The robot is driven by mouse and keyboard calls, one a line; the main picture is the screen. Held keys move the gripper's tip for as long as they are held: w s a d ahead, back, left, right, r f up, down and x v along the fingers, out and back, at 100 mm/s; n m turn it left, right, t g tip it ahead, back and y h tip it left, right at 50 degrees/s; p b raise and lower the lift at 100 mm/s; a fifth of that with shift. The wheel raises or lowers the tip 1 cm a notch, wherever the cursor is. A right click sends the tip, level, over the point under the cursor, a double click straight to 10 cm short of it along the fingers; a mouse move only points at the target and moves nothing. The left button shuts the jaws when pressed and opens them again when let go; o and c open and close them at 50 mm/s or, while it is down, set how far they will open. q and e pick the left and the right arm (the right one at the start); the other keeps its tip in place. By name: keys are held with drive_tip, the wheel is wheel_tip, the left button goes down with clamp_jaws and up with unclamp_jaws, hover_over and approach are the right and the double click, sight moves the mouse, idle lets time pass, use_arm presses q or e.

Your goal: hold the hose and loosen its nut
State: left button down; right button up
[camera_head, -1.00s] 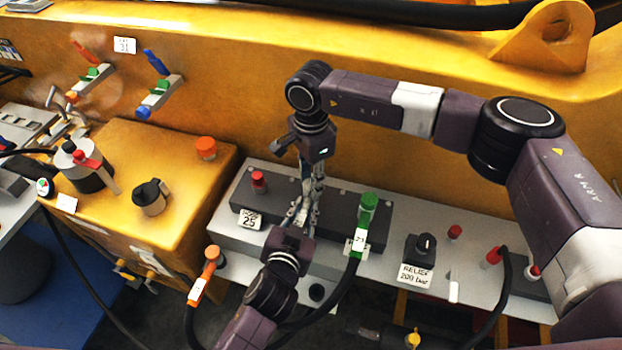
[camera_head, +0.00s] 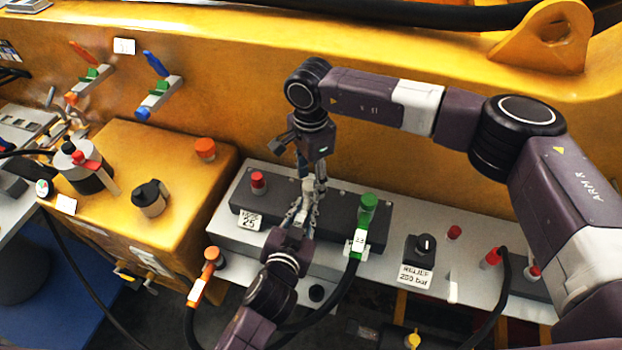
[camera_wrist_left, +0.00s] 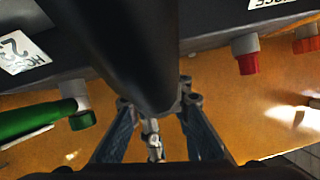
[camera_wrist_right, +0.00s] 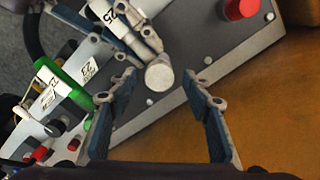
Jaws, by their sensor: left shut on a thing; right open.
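A black hose (camera_wrist_left: 125,45) runs across the left wrist view, close to the camera and over my left fingertips. My left gripper (camera_head: 299,212) is shut on the hose end in front of the dark block. A pale grey round fitting (camera_wrist_right: 158,75), probably the nut, shows just past the left fingers in the right wrist view. My right gripper (camera_head: 319,178) comes down from above. Its fingers (camera_wrist_right: 160,88) are open, one on each side of the fitting's near end, with gaps visible. The arms partly hide the fitting in the head view; a label reading 25 (camera_head: 249,220) is beside it.
On the same dark block (camera_head: 335,215) are a red cap (camera_head: 258,181) and a green-ended hose (camera_head: 367,212) tagged 23. An orange-ended hose (camera_head: 207,270) is at lower left. A relief knob (camera_head: 425,244) is to the right. The yellow wall (camera_head: 230,90) rises behind.

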sight(311, 184)
wheel_tip(311, 184, up, 11)
drive_tip(key=shift+r, duration=0.2)
idle(0.4)
use_arm(q)
drive_tip(key=c, duration=1.7)
unclamp_jaws()
drive_tip(key=shift+s, duration=0.1)
